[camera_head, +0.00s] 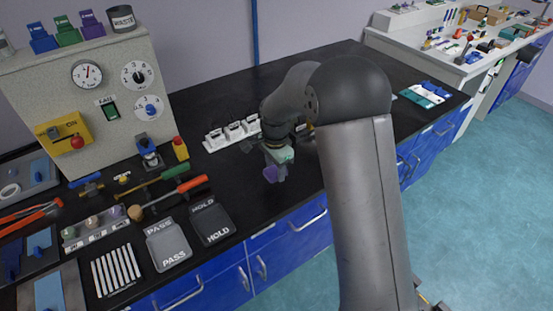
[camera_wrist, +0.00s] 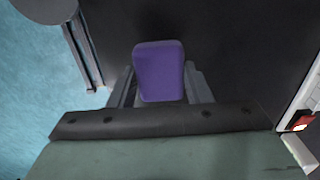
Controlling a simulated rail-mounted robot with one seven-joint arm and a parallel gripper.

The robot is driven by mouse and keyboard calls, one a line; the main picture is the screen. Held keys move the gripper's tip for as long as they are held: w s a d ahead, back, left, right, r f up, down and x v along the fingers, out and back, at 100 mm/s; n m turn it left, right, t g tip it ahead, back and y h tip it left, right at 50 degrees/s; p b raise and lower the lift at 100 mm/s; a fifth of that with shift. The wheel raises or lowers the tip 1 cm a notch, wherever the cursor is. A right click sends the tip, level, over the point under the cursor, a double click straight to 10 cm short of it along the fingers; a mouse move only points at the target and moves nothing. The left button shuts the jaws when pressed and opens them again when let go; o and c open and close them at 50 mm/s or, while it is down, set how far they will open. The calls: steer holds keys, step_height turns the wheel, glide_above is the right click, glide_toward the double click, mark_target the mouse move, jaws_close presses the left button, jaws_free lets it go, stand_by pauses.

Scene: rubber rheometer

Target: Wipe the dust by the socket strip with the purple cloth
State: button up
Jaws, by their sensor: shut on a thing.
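The purple cloth (camera_head: 270,174) is a small pad held between the fingers of my gripper (camera_head: 277,171), low over the black bench. In the wrist view the cloth (camera_wrist: 159,68) fills the space between both fingers of my gripper (camera_wrist: 160,88). The white socket strip (camera_head: 232,134) lies on the bench behind and left of my gripper. Part of it, with a red switch, shows at the right edge of the wrist view (camera_wrist: 297,121). I cannot make out the dust. I cannot tell whether the cloth touches the bench.
The grey machine (camera_head: 113,95) stands at the back left. Black bench around my gripper is mostly clear; its front edge is close.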

steer(key=shift+r+p, duration=0.75)
steer(key=shift+r, duration=0.95)
